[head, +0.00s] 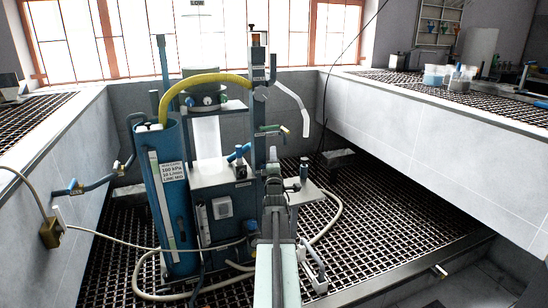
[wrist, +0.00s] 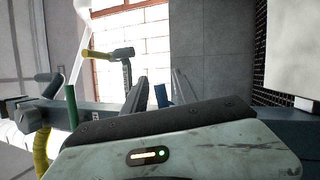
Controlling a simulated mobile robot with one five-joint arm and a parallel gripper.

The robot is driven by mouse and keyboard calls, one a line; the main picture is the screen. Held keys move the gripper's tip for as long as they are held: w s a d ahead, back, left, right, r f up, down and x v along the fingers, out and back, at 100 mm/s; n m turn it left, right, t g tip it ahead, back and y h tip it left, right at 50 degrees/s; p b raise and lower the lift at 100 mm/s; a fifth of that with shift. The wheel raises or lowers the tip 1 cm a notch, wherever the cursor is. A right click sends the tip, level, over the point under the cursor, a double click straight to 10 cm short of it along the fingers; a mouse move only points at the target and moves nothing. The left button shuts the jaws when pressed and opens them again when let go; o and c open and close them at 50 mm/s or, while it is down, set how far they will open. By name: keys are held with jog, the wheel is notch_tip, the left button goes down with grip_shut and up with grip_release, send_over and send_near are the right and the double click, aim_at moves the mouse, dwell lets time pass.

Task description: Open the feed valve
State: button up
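The flotation rig (head: 222,172) stands on the grated floor in the head view. It carries several small valves. One has a green handle (head: 270,128) on the upright post, and one has a blue handle (head: 238,152) lower down. I cannot tell from labels which is the feed valve. My gripper (head: 275,190) is in front of the post, below the green handle. In the wrist view, my gripper (wrist: 160,92) has two dark fingers apart with nothing held between them. A green handle (wrist: 72,105) and a yellow handle (wrist: 121,54) show left of the fingers.
A blue cylinder (head: 172,195) with a yellow hose (head: 205,78) stands left of the post. Pale hoses (head: 150,285) loop over the grating. Grey walls with grated tops flank both sides, the right one holding beakers (head: 435,75). A blue pipe valve (head: 85,185) sticks out from the left wall.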

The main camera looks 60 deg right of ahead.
grip_shut()
dwell(1.3)
